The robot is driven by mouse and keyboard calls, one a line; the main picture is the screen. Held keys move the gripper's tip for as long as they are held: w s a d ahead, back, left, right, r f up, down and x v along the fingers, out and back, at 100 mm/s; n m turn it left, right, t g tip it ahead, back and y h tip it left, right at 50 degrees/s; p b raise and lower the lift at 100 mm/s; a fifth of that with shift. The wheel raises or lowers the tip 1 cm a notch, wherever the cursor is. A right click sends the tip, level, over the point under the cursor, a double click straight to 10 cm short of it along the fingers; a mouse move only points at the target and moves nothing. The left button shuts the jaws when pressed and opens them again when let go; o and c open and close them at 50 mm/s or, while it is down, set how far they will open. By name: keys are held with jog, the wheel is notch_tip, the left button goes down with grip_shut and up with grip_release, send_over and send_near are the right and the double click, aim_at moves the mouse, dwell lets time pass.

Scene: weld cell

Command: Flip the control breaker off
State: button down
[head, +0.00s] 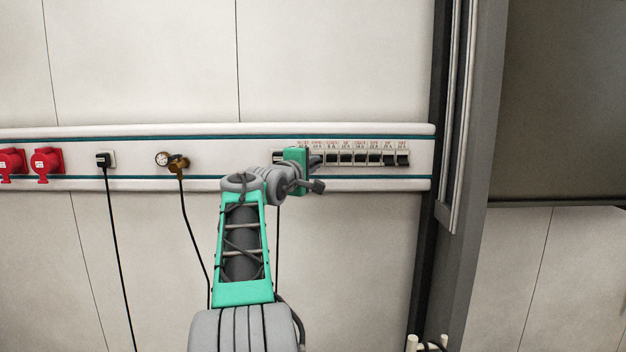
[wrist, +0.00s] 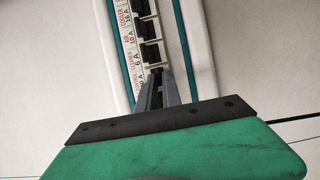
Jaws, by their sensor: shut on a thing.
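The breaker row (head: 367,158) is set in a white wall rail, with several black levers under printed labels. My gripper (head: 316,161) is at the left end of the row and covers part of it. In the wrist view my gripper's two grey fingers (wrist: 157,76) are close together at the row's lower end, beside a label that seems to read CONTROL (wrist: 138,84). They are shut on the lever there, which is mostly hidden between them. I cannot tell which way that lever points.
Neighbouring breakers (wrist: 150,52) sit close beside the fingers. Red sockets (head: 47,162), a black plug (head: 104,159) and a gauge with a brass fitting (head: 177,163) are on the rail to the left. A dark post (head: 475,170) stands to the right.

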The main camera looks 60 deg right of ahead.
jog(key=f+h+b, duration=0.1)
jog(key=b, duration=0.1)
jog(key=m+h+b, duration=0.1)
jog(key=b, duration=0.1)
jog(key=shift+w+d+f, duration=0.15)
jog(key=shift+f, duration=0.25)
jog(key=c, duration=1.6)
grip_release()
jog(key=shift+o, duration=0.4)
jog(key=shift+r, duration=0.2)
jog(key=a+f+b, duration=0.1)
jog(key=a+b, duration=0.2)
jog(key=a, duration=0.4)
jog(key=shift+s+a+f, duration=0.25)
jog(key=shift+a+f, duration=0.05)
jog(key=shift+f, duration=0.05)
